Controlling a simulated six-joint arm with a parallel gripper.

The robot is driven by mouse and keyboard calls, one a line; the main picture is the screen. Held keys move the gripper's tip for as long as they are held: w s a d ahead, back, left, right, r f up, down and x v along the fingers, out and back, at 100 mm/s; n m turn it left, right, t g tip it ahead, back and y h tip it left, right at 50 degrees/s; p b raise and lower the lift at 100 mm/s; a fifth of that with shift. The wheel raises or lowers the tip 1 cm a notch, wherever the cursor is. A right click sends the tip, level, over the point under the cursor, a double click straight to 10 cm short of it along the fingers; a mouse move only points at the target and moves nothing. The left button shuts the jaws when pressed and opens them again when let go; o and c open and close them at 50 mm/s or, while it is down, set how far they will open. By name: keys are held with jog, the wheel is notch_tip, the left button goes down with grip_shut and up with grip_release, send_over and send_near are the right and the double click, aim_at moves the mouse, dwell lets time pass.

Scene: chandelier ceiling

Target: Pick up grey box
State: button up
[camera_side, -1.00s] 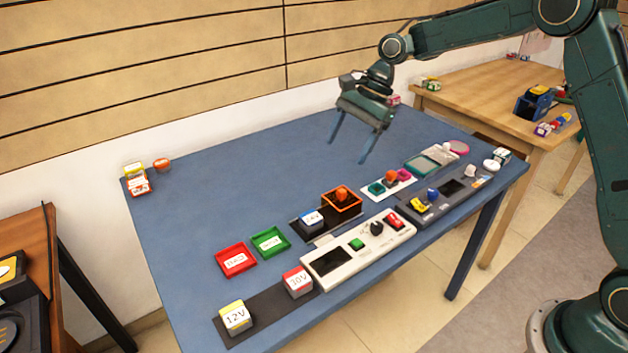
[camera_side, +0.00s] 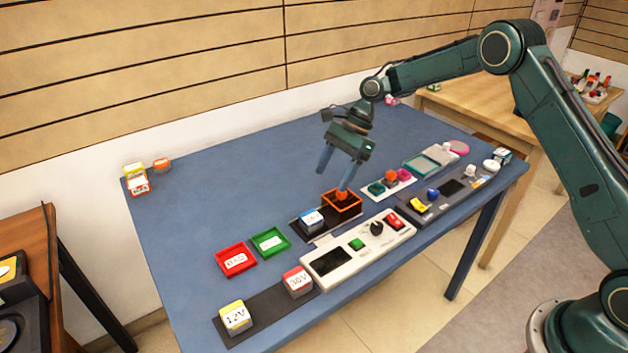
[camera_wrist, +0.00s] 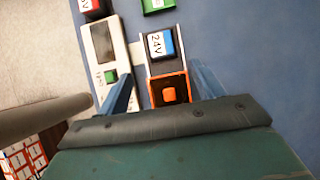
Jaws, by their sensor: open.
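My gripper (camera_side: 334,180) is open and empty, pointing down above the table. In the wrist view my gripper's (camera_wrist: 163,88) blue fingers spread to either side of an orange-rimmed dark tray (camera_wrist: 182,89) with an orange knob (camera_wrist: 169,95). No box is plainly all grey, so I cannot tell which one the task names.
A white control panel (camera_side: 350,258) lies in front. Red (camera_side: 234,260) and green (camera_side: 270,242) trays lie left. Boxes labelled 12V (camera_side: 235,318) and 30V (camera_side: 298,281) stand at the front left. A grey panel (camera_side: 436,203) is at right. The blue table's (camera_side: 220,190) back left is mostly clear.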

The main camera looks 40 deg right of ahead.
aim_at(311, 216)
jog(key=shift+x, duration=3.15)
jog(key=shift+x, duration=2.6)
jog(key=shift+w, duration=0.1)
jog(key=shift+r, duration=0.1)
jog(key=c, duration=1.1)
notch_tip(311, 216, up, 18)
jog(key=shift+a, duration=0.15)
